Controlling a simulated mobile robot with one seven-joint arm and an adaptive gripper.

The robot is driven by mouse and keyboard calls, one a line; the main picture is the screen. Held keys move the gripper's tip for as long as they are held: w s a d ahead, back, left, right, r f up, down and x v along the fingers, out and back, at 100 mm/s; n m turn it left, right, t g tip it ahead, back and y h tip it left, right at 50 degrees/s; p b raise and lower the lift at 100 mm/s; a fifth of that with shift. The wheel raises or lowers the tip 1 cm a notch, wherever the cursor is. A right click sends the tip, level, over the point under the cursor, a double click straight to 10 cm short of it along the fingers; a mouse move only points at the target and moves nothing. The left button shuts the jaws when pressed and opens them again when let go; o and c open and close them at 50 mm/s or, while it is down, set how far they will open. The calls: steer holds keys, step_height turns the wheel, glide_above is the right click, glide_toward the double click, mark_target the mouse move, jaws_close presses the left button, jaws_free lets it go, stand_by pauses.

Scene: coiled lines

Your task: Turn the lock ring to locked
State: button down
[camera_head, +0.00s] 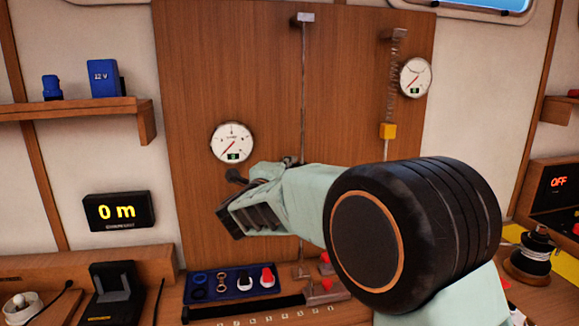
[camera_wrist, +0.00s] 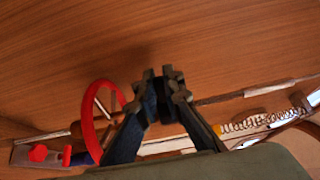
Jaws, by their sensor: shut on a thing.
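My gripper (camera_head: 236,200) is in front of the wooden board, level with its middle, its dark fingers pointing left. In the wrist view my gripper (camera_wrist: 164,88) has its two fingertips drawn together. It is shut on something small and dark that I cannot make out. A red loop (camera_wrist: 82,105) with a pale bar inside it shows just left of the fingers in the wrist view. I cannot tell whether the fingers touch it. No lock ring or lock marking can be clearly told; my fingers and wrist hide that spot. A thin vertical line (camera_head: 303,90) runs down behind my gripper.
A round gauge (camera_head: 231,143) is close above my fingers. A spring with a yellow block (camera_head: 388,131) hangs to the right. A blue tray (camera_head: 200,273) with small fittings lies below, by red knobs (camera_head: 325,285). A display (camera_head: 118,211) reads 0 m.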

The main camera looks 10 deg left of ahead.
steer(key=shift+w+r+m+g+h+p, duration=0.1)
steer(key=shift+w+m+g+h+p, duration=0.15)
steer(key=shift+m+h+p, duration=0.7)
steer(key=shift+w+m+g+h+p, duration=0.25)
steer(key=shift+m+h, duration=0.3)
steer(key=shift+h, duration=0.8)
steer(key=shift+d, duration=0.1)
steer(key=c, duration=2)
jaws_free()
steer(key=shift+c, duration=0.2)
steer(key=shift+s, duration=0.1)
steer(key=v, duration=1.2)
